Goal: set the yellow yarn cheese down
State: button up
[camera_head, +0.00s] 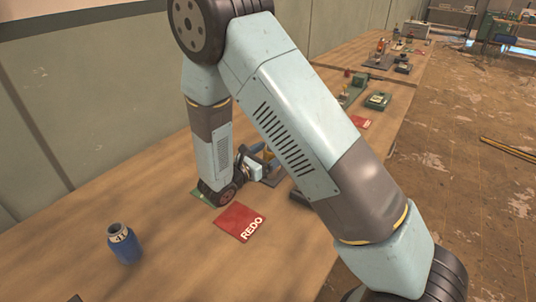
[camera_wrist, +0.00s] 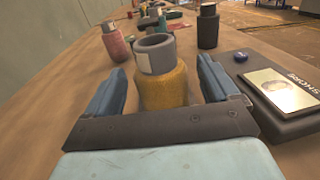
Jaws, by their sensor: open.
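The yellow yarn cheese (camera_wrist: 165,90), with a grey ring-shaped top and a pale label, stands upright between my fingers in the wrist view. My gripper (camera_wrist: 162,68) is open, with one blue finger on each side of it and a visible gap at both sides. The foot of the cheese is hidden behind my gripper's palm bar, so its contact with the table (camera_wrist: 65,110) cannot be seen. In the head view my gripper (camera_head: 255,167) is low over the table, partly hidden by my arm, and the cheese is hard to make out.
A pink cheese (camera_wrist: 115,42) stands beyond on the left and a black one (camera_wrist: 208,30) beyond on the right. A dark device with a metal plate (camera_wrist: 285,92) lies at right. A red REDO card (camera_head: 238,222) and a blue cheese (camera_head: 124,245) are on the near table.

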jog(key=shift+s+a+r, duration=0.1)
jog(key=v, duration=1.1)
jog(key=shift+s+a, duration=0.25)
jog(key=s+d+r+m+g+y, duration=0.1)
jog(key=s+d+r+m+g, duration=0.1)
jog(key=d+r+m+g, duration=0.65)
jog(key=s+d+r+m+g+y, duration=0.1)
jog(key=s+d+r+m+g, duration=0.3)
jog(key=d, duration=0.7)
jog(key=s+d+r+m+t+y, duration=0.2)
jog(key=s+d+r+m+y, duration=0.2)
jog(key=r+m, duration=0.3)
jog(key=s+d+r+m+t+y, duration=0.3)
jog(key=s+d+r+m+y, duration=0.1)
jog(key=s+r+m+y, duration=0.2)
jog(key=shift+s+d+r+m+y, duration=0.3)
jog(key=shift+s+r+m+y, duration=0.1)
jog(key=shift+s+m, duration=0.3)
